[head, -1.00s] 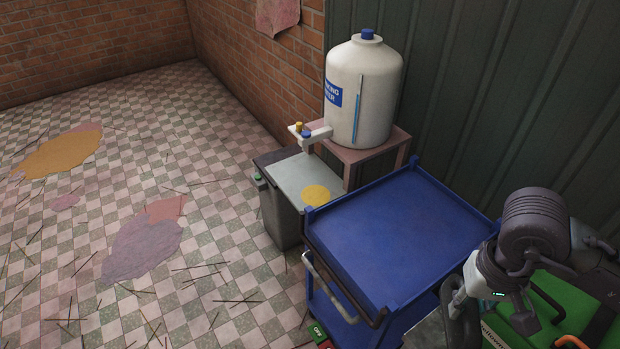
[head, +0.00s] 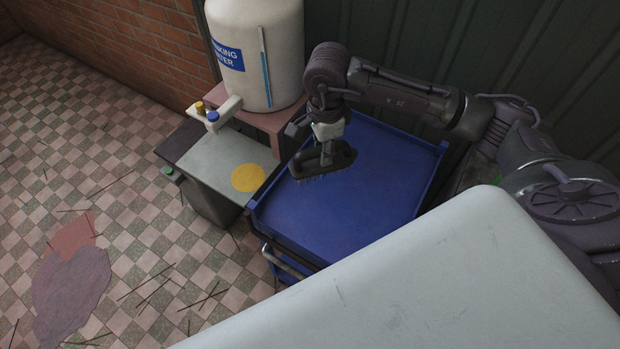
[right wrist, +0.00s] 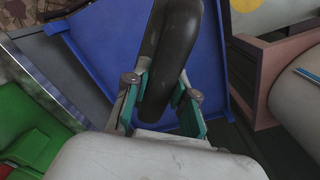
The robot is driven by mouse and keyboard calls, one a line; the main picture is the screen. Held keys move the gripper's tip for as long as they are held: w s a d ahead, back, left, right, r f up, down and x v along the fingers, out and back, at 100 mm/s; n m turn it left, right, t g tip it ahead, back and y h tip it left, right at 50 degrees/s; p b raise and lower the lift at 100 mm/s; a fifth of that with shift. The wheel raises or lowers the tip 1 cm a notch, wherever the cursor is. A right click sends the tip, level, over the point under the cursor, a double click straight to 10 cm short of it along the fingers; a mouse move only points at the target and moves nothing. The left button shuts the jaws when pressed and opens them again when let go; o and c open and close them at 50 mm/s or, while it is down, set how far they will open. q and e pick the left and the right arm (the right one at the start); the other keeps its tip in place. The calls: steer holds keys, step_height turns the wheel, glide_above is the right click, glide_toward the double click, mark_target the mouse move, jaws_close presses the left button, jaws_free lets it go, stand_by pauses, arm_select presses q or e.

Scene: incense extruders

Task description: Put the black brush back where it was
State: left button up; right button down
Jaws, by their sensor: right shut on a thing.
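The black brush (head: 322,160) hangs from my right gripper (head: 328,140), bristles down, over the blue tray top of the cart (head: 345,205), towards its far left side. From the head view I cannot tell whether the bristles touch the tray. In the right wrist view my right gripper (right wrist: 160,100) is shut on the brush (right wrist: 172,45), with a finger on each side of its black body. The blue tray (right wrist: 110,45) shows behind it. My left gripper is not in view.
A white water tank (head: 255,50) with taps stands on a pink stand (head: 270,122) behind the cart. A grey bin-like unit (head: 215,165) with a yellow spot stands left of the cart. The rest of the tray is bare. Thin sticks lie on the checkered floor.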

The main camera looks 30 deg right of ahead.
steer(key=w+d+f+m+p, duration=0.1)
steer(key=d+f+m, duration=0.35)
steer(key=m, duration=0.55)
steer(key=w+d+f+m, duration=0.25)
steer(key=d+m, duration=0.35)
steer(key=m, duration=0.3)
steer(key=shift+w+a+f+b, duration=1)
steer(key=shift+a+f+b, duration=0.5)
steer(key=shift+f+b, duration=0.35)
steer(key=shift+w+a+f+b, duration=1)
steer(key=shift+a+f+b, duration=0.55)
steer(key=shift+f, duration=0.55)
steer(key=shift+w+a+f+b, duration=1)
steer(key=shift+a+f+b, duration=0.4)
steer(key=shift+f+b, duration=0.5)
steer(key=c, duration=1)
jaws_free()
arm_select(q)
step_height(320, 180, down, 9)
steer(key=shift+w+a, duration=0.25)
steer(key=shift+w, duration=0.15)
arm_select(e)
steer(key=shift+o, duration=0.2)
